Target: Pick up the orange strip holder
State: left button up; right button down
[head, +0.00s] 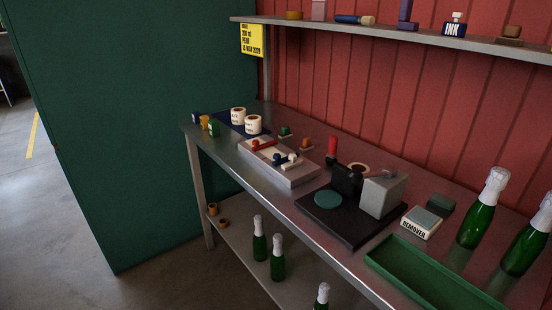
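Several small orange items show, and I cannot tell for certain which is the strip holder. One is a small orange-brown knobbed piece (305,144) on the metal bench, just behind the grey tray. A yellow-orange block (204,121) stands at the bench's far left end, between a blue block (196,118) and a green block (213,128). Neither of my grippers is in view.
The grey tray (302,179) holds red, blue and white handled tools. A black press base (345,232), a green tray (425,280), a REMOVER box (421,223) and green bottles (474,225) stand rightward. A shelf (400,37) hangs above. White tubs (253,125) stand far left.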

aim_at(307, 145)
jog(key=i+j+z, duration=0.15)
jog(key=z, duration=0.3)
jog(key=i+j+z, duration=0.15)
jog(key=j+z, duration=0.15)
jog(key=z, duration=0.15)
jog(key=i+j+z, duration=0.2)
jog(key=j, duration=0.55)
jog(key=i+j+z, duration=0.2)
jog(key=j, duration=0.55)
jog(key=j+z, duration=0.2)
jog(key=j, duration=0.6)
